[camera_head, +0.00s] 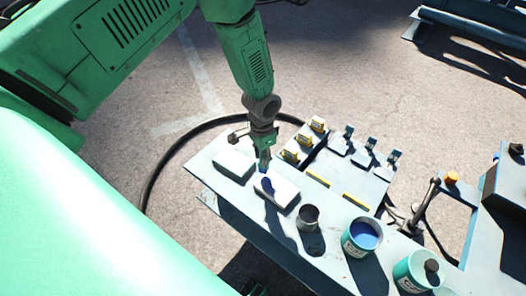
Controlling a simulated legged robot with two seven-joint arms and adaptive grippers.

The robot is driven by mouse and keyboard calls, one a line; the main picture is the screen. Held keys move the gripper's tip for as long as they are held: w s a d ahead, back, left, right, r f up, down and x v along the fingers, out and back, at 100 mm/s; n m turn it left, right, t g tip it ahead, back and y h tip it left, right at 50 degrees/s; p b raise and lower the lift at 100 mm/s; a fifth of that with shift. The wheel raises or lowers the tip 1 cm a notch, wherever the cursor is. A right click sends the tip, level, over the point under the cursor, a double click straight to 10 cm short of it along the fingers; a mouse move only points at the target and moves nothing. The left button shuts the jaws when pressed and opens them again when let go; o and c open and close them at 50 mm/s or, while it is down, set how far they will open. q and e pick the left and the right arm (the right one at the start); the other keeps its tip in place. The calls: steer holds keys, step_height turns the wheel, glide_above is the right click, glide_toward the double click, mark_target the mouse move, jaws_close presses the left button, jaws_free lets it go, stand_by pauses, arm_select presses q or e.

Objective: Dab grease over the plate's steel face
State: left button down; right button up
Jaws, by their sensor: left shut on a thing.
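My left gripper (264,162) points down over the left part of the bench. It is shut on a slim tool, mostly hidden by the fingers. A pale plate (286,194) with rounded corners lies just under it. A dark blue patch (267,185) shows at the plate's left end; I cannot tell whether it is grease or the tool's tip, nor whether the tool touches the plate. An open tin (347,246) with blue contents (364,235) stands to the right, near the bench's front edge. My right gripper is not in view.
A second pale block (233,164) lies left of the plate. A dark cup (308,215) stands between plate and tin. A teal can with a dark knob (431,266) stands front right. Yellow-marked blocks (290,155) and grey clips (365,155) line the back. A black cable (152,176) curves behind.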

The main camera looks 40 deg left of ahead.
arm_select(q)
steer(key=r+p, duration=0.1)
steer(key=d+r+p, duration=0.1)
steer(key=r, duration=0.1)
steer(key=shift+r, duration=0.15)
steer(key=shift+d+r+p, duration=0.1)
steer(key=shift+r+p, duration=0.55)
steer(key=shift+r, duration=0.05)
steer(key=shift+a+r+p, duration=0.3)
steer(key=shift+r+p, duration=0.3)
steer(key=shift+a+r, duration=0.1)
steer(key=shift+a, duration=0.1)
steer(key=shift+d+r, duration=0.1)
steer(key=shift+d, duration=0.35)
steer(key=shift+a, duration=0.25)
